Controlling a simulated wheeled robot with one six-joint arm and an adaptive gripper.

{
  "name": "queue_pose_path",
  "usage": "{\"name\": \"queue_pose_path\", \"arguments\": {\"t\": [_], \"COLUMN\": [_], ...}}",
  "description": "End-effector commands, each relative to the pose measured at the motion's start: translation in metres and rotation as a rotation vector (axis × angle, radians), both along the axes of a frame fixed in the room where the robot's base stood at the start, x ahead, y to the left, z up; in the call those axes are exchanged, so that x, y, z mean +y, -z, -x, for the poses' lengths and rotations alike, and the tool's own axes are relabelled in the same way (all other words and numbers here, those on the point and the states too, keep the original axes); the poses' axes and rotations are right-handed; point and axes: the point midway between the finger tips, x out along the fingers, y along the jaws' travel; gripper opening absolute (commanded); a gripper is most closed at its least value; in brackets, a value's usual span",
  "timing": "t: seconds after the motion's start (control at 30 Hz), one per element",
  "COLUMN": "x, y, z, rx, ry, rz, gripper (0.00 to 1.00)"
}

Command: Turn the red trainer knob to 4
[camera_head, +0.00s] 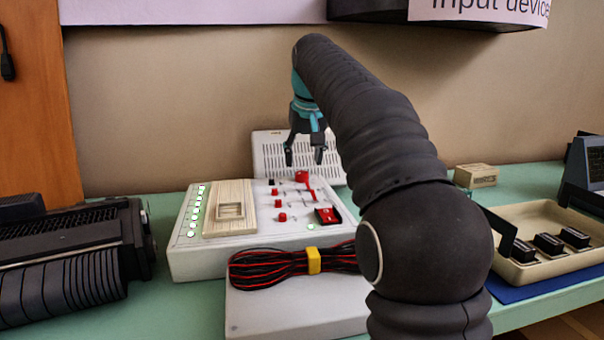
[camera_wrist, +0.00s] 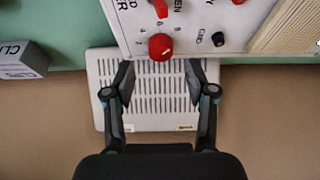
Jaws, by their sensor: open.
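A white trainer box (camera_head: 200,262) stands on the green table, its top panel carrying several red knobs and switches. The red knob (camera_wrist: 160,46) sits near the panel edge in the wrist view, with small printed numbers around it; its exact setting is too small to read. It appears to be the red knob (camera_head: 302,176) at the panel's far edge in the head view. My gripper (camera_head: 304,155) is open and empty, pointing down above that far edge. In the wrist view my gripper's fingers (camera_wrist: 159,72) are spread on either side, just short of the knob, not touching it.
A white slotted unit (camera_head: 270,150) stands behind the box against the wall. A red-black cable bundle (camera_head: 285,263) lies at the box's front. A black machine (camera_head: 75,255) stands left, and a beige tray (camera_head: 530,225) with black parts right. A small box (camera_head: 476,175) sits behind the tray.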

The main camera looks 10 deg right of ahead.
Motion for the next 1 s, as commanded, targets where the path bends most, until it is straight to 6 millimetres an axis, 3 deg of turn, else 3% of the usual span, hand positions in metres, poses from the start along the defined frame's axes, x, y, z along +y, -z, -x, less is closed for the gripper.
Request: {"name": "queue_pose_path", "arguments": {"t": [0.23, 0.67, 0.77, 0.9, 1.0], "x": [0.001, 0.001, 0.001, 0.001, 0.001], "y": [0.032, 0.039, 0.039, 0.039, 0.039], "z": [-0.012, -0.016, -0.016, -0.016, -0.016], "rx": [0.002, 0.001, 0.000, 0.000, 0.001], "ry": [-0.002, -0.002, -0.002, -0.002, -0.002], "rz": [0.000, 0.000, 0.000, 0.000, 0.000], "gripper": [0.56, 0.56, 0.36, 0.01, 0.00]}}
